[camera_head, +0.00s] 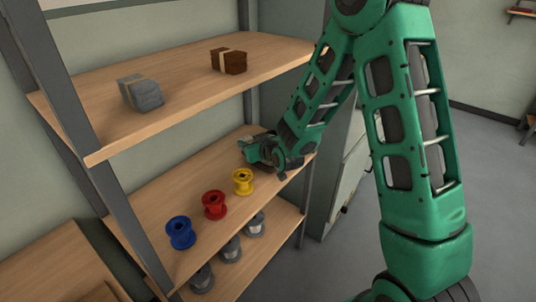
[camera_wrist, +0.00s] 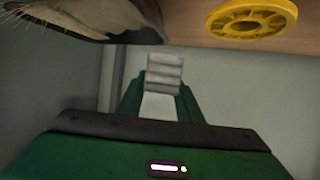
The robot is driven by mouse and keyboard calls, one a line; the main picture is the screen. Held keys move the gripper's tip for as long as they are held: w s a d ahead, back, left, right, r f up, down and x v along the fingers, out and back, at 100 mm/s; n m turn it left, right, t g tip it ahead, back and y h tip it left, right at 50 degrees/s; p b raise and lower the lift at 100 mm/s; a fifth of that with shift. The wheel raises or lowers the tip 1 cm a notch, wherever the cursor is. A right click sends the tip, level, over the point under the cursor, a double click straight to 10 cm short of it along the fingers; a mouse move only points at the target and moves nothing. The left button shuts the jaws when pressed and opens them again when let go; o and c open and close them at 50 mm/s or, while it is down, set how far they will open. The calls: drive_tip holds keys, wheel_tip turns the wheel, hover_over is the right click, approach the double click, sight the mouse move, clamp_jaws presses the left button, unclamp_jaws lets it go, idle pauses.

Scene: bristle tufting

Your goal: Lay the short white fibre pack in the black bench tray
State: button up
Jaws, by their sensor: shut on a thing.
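My gripper (camera_head: 258,151) is at the middle shelf, just behind the yellow spool in the head view. In the wrist view, its two green fingers (camera_wrist: 158,92) are shut on a small whitish, banded block, which looks like the short white fibre pack (camera_wrist: 165,70). The arm hides the pack in the head view. I cannot make out the black bench tray in either view.
The upper shelf (camera_head: 190,85) holds a grey pack (camera_head: 140,92) and a brown pack (camera_head: 228,61). The middle shelf holds blue (camera_head: 180,232), red (camera_head: 214,205) and yellow (camera_head: 243,181) spools. Several grey spools sit below. A dark-edged thing with tan bristles (camera_wrist: 75,15) is close in the wrist view.

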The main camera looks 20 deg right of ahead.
drive_tip(key=w+d+f, duration=0.1)
drive_tip(key=d, duration=0.1)
drive_tip(key=w+d+f, duration=0.1)
drive_tip(key=d+f, duration=0.1)
drive_tip(key=d, duration=0.1)
drive_tip(key=w+d+f, duration=0.1)
drive_tip(key=w+d, duration=0.1)
drive_tip(key=shift+d+f, duration=0.25)
drive_tip(key=shift+f, duration=2.2)
drive_tip(key=o, duration=0.8)
drive_tip(key=shift+c, duration=0.2)
drive_tip(key=v, duration=1.1)
drive_tip(key=shift+s+d+r, duration=0.1)
drive_tip(key=shift+s, duration=0.05)
drive_tip(key=shift+s+r, duration=0.1)
drive_tip(key=shift+s, duration=0.15)
